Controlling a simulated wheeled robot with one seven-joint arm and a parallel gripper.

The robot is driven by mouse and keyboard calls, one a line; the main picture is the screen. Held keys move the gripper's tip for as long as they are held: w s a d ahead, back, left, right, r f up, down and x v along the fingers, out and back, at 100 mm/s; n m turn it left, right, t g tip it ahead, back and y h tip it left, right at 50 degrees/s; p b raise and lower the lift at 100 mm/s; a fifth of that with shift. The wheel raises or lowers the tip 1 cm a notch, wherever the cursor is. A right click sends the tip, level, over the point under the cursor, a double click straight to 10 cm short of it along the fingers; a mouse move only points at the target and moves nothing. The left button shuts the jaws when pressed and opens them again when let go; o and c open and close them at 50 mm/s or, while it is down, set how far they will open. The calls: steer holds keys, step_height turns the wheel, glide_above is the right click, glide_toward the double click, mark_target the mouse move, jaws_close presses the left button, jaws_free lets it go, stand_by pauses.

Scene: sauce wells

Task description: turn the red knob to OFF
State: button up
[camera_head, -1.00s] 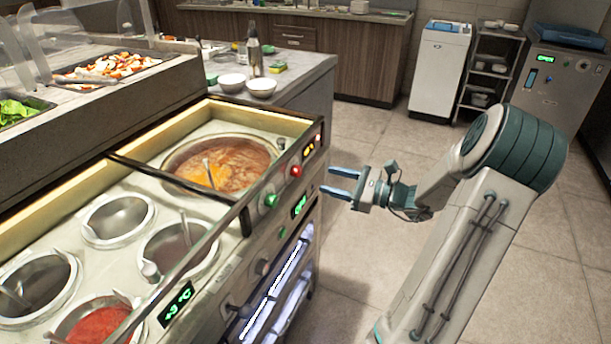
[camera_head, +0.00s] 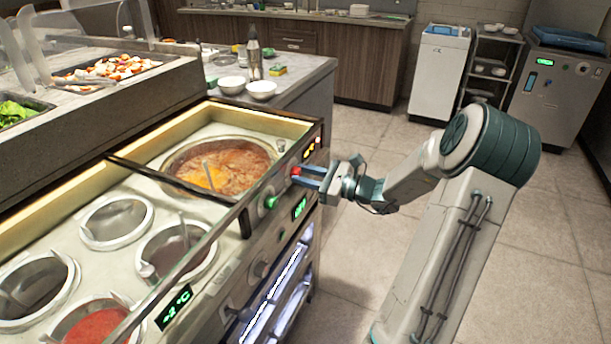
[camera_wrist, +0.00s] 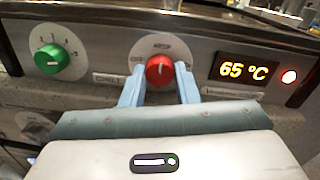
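The red knob (camera_wrist: 159,71) is on the counter's front panel, on a pale round dial with an "OFF" mark at its left. Its white pointer line stands about upright. In the head view the red knob (camera_head: 296,171) shows at the tips of my gripper (camera_head: 308,177). In the wrist view the two blue fingers of my gripper (camera_wrist: 159,87) are apart, one on each side of the knob. I cannot tell whether they touch it.
A green knob (camera_wrist: 52,59) is left of the red one. An amber display (camera_wrist: 244,70) reading 65 °C and a lit red lamp (camera_wrist: 289,76) are at the right. A soup pot (camera_head: 233,146) sits in the counter behind the panel. Floor to the right is clear.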

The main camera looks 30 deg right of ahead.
steer(key=shift+n, duration=0.4)
steer(key=n+h+b, duration=0.1)
steer(key=n+b, duration=1.3)
steer(key=b, duration=0.3)
steer(key=shift+n, duration=0.3)
steer(key=o, duration=1)
steer(key=shift+s, duration=0.1)
steer(key=p+v, duration=0.2)
steer(key=v, duration=1.1)
steer(key=shift+s+d+p, duration=0.2)
steer(key=shift+s+p, duration=0.1)
steer(key=shift+p, duration=0.1)
